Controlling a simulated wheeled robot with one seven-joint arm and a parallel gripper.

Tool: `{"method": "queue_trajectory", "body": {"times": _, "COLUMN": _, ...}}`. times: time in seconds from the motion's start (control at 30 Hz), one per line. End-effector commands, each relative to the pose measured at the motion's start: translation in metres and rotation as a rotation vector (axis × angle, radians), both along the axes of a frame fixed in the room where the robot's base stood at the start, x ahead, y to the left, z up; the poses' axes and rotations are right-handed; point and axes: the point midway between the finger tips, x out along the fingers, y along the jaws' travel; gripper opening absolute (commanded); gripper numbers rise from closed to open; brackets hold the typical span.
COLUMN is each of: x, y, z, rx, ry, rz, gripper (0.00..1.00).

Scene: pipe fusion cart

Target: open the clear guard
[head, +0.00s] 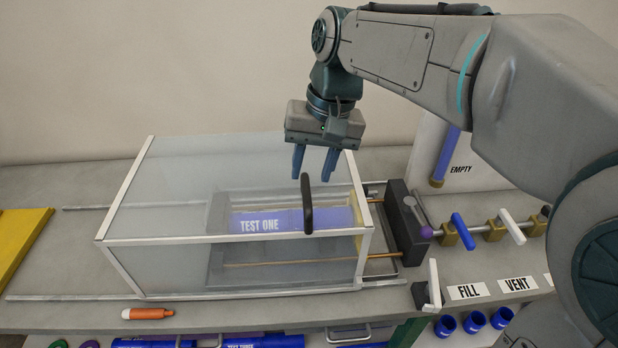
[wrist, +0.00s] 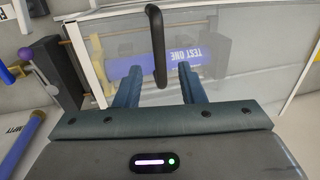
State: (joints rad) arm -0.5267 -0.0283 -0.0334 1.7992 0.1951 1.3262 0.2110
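The clear guard (head: 150,265) is a see-through box with a pale metal frame, closed over a blue pipe marked TEST ONE (head: 285,221). My gripper (head: 315,176) is above the guard, pointing down, just above and behind the handle's top in the head view. Its two blue fingers are apart with nothing between them that I can confirm as held. In the wrist view the handle (wrist: 156,45) shows beyond and between the open fingertips (wrist: 157,78); contact is not visible.
Rails (head: 75,297) run along the bench under the guard. At right are a dark clamp block (head: 405,225), a valve line with a blue lever (head: 462,231), and FILL (head: 467,291) and VENT (head: 516,284) labels. An orange marker (head: 147,313) lies in front. A yellow plate (head: 20,237) is at far left.

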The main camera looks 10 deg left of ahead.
Motion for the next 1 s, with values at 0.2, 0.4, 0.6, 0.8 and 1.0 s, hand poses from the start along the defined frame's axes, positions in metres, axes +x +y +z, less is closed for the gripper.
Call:
{"method": "queue_trajectory", "body": {"times": 0.2, "x": -0.002, "y": 0.005, "z": -0.027, "rx": 0.0, "ry": 0.0, "rz": 0.0, "gripper": 0.36}}
{"method": "queue_trajectory", "body": {"times": 0.4, "x": -0.002, "y": 0.006, "z": -0.034, "rx": 0.0, "ry": -0.001, "rz": 0.0, "gripper": 0.36}}
{"method": "queue_trajectory", "body": {"times": 0.6, "x": -0.001, "y": 0.006, "z": -0.034, "rx": 0.0, "ry": -0.001, "rz": 0.0, "gripper": 0.33}}
{"method": "queue_trajectory", "body": {"times": 0.8, "x": -0.001, "y": 0.006, "z": -0.034, "rx": 0.0, "ry": -0.001, "rz": 0.0, "gripper": 0.0}}
{"method": "queue_trajectory", "body": {"times": 1.0, "x": -0.001, "y": 0.008, "z": -0.034, "rx": 0.0, "ry": -0.001, "rz": -0.006, "gripper": 0.0}}
